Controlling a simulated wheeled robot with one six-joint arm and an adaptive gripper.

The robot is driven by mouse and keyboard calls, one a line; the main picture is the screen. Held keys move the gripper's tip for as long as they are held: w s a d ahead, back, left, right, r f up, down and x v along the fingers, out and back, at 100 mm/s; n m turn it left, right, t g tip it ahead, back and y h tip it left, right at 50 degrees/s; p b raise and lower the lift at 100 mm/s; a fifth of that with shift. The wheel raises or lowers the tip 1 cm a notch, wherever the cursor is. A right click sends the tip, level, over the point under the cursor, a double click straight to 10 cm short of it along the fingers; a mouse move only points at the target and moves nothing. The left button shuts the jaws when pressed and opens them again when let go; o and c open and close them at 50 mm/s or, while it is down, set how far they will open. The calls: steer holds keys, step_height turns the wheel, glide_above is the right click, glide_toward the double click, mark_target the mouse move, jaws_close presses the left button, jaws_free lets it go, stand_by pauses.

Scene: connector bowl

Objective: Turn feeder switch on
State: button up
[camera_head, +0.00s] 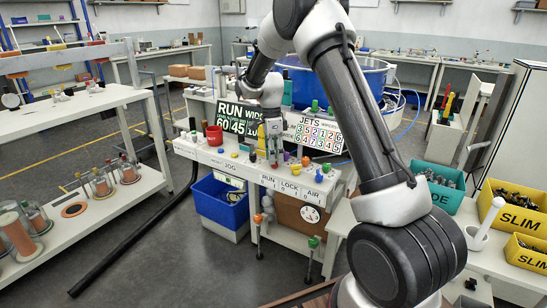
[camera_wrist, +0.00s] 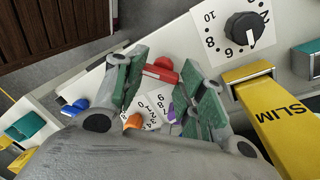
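My gripper (camera_head: 274,156) reaches down over the white control bench (camera_head: 218,160) in the head view. In the wrist view my gripper (camera_wrist: 163,92) has its two green-padded fingers apart, with a gap between them. A red control (camera_wrist: 160,71) shows in the gap, nearer the left finger. An orange knob (camera_wrist: 133,121) on a numbered dial and a small purple part (camera_wrist: 171,114) also show between the fingers. No label reading "feeder" is legible, so I cannot tell which control is the feeder switch. Contact with any control cannot be told.
A red mug (camera_head: 214,135) and small coloured knobs stand on the bench. The RUN display (camera_head: 238,117) and JETS board (camera_head: 318,133) stand behind. A black-knobbed dial (camera_wrist: 247,28) and yellow SLIM piece (camera_wrist: 283,120) lie right of the fingers.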

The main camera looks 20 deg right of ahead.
steer(key=shift+r, duration=0.6)
steer(key=shift+w+d+r, duration=0.1)
steer(key=shift+w+r, duration=0.05)
steer(key=shift+r, duration=2.3)
steer(key=shift+s+r, duration=0.3)
steer(key=shift+r, duration=0.3)
steer(key=shift+s+r, duration=0.3)
steer(key=shift+r, duration=1.15)
